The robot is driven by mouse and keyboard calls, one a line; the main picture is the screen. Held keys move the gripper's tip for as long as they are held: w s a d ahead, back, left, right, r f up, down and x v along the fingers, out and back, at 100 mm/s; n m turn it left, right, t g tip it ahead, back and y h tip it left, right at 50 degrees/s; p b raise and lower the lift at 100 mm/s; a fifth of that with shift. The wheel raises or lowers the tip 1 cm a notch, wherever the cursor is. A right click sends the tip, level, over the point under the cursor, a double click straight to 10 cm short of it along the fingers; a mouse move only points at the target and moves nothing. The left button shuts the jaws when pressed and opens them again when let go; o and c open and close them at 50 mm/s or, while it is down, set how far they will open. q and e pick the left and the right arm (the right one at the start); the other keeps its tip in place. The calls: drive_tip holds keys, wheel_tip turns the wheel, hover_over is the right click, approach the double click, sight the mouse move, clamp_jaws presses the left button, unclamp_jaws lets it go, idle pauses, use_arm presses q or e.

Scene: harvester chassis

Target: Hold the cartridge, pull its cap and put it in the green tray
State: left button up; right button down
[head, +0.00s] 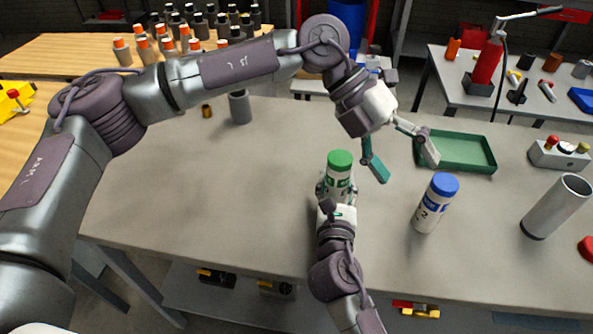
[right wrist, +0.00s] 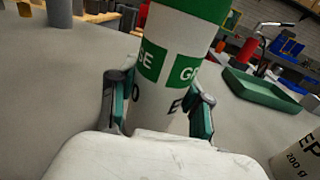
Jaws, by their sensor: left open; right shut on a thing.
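A white cartridge (head: 338,184) with a green cap (head: 341,160) stands upright on the grey table. My right gripper (head: 335,196) is shut on its body from the front; the right wrist view shows the fingers on both sides of the cartridge (right wrist: 165,75), with part of the green cap (right wrist: 200,8) at the top edge. My left gripper (head: 402,162) is open and empty, to the right of the green cap and apart from it. The green tray (head: 463,151) lies behind and right of the left gripper, and it looks empty; it also shows in the right wrist view (right wrist: 262,98).
A second white cartridge (head: 428,217) with a blue cap stands right of the held one. A grey metal tube (head: 556,206) and a button box (head: 558,154) are further right. A small grey cylinder (head: 240,107) stands at the back left.

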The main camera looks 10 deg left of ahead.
use_arm(q)
wheel_tip(320, 180, up, 8)
drive_tip(key=s+n+h, duration=0.2)
drive_tip(key=n+h, duration=0.4)
drive_tip(key=h, duration=0.3)
drive_tip(key=w+a+n+t+h, duration=0.3)
drive_tip(key=w+a+n+t, duration=0.3)
drive_tip(key=n+t, duration=0.55)
use_arm(e)
drive_tip(key=shift+a, duration=0.1)
use_arm(q)
drive_tip(key=n+t+y, duration=0.3)
drive_tip(key=n+y, duration=0.7)
drive_tip(key=n, duration=0.4)
approach(332, 161)
drive_tip(key=x, duration=1.2)
drive_tip(key=shift+f, duration=0.1)
drive_tip(key=c, duration=1.4)
